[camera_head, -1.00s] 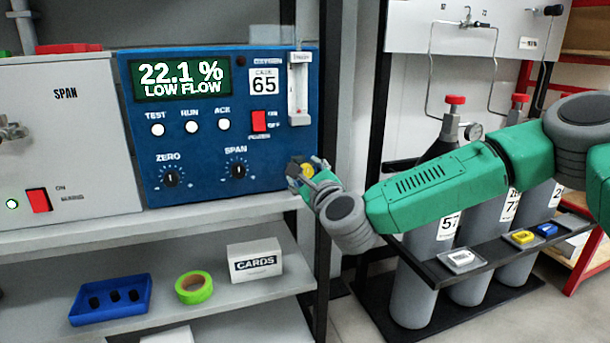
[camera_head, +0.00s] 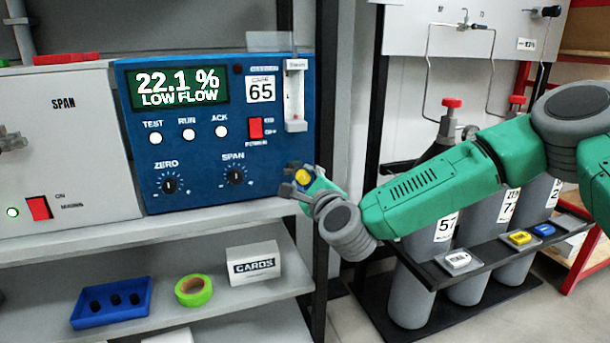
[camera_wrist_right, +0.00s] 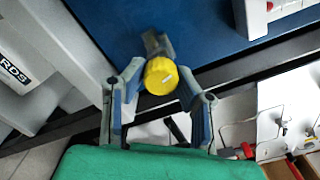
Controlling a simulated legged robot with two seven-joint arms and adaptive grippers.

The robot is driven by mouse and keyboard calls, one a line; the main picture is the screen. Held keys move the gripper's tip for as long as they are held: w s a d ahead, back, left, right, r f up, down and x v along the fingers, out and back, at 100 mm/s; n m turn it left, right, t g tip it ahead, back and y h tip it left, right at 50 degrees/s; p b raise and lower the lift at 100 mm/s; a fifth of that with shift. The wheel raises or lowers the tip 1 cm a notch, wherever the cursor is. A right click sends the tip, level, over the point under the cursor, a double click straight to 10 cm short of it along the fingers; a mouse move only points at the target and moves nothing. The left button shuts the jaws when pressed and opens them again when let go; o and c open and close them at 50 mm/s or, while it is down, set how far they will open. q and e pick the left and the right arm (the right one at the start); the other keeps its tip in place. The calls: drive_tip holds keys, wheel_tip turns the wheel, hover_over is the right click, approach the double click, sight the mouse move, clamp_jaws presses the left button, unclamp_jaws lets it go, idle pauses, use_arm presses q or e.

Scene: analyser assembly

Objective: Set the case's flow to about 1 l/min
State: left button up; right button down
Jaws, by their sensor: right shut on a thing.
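The blue analyser case (camera_head: 200,190) stands on the upper shelf. Its display (camera_head: 179,85) reads 22.1 % and LOW FLOW. A clear flow tube (camera_head: 294,95) in a white frame is at its upper right; the float and scale are too small to read. The yellow knob (camera_head: 303,176) is at the case's lower right. My right gripper (camera_head: 299,182) is shut on this knob. My left gripper is not in view.
A grey SPAN case (camera_head: 65,130) stands to the left. Below are a blue tray (camera_head: 112,318), green tape (camera_head: 207,291) and a CARDS box (camera_head: 252,264). A dark rack post (camera_head: 327,130) is close beside my right wrist. Gas cylinders (camera_head: 409,290) stand to the right.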

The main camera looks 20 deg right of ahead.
drive_tip(key=n+p, duration=0.3)
drive_tip(key=n, duration=0.3)
drive_tip(key=shift+a+r+n+p, duration=0.1)
drive_tip(key=shift+a+n+p, duration=0.05)
drive_tip(key=shift+n+p, duration=0.2)
drive_tip(key=n+p, duration=0.2)
drive_tip(key=n, duration=0.1)
drive_tip(key=shift+s+n, duration=0.1)
drive_tip(key=shift+n, duration=0.25)
drive_tip(key=n+p, duration=0.2)
drive_tip(key=n, duration=0.1)
drive_tip(key=shift+a+f+n, duration=0.1)
drive_tip(key=shift+f+n, duration=0.1)
drive_tip(key=shift+n, duration=0.1)
drive_tip(key=n+p, duration=0.2)
drive_tip(key=n, duration=0.2)
drive_tip(key=shift+s+f+n, duration=0.1)
drive_tip(key=shift+n, duration=0.2)
drive_tip(key=n+p, duration=0.1)
drive_tip(key=n, duration=0.3)
drive_tip(key=shift+n+p, duration=0.3)
drive_tip(key=shift+p, duration=0.1)
drive_tip(key=shift+f, duration=0.1)
drive_tip(key=c, duration=1.3)
unclamp_jaws()
drive_tip(key=shift+o, duration=0.2)
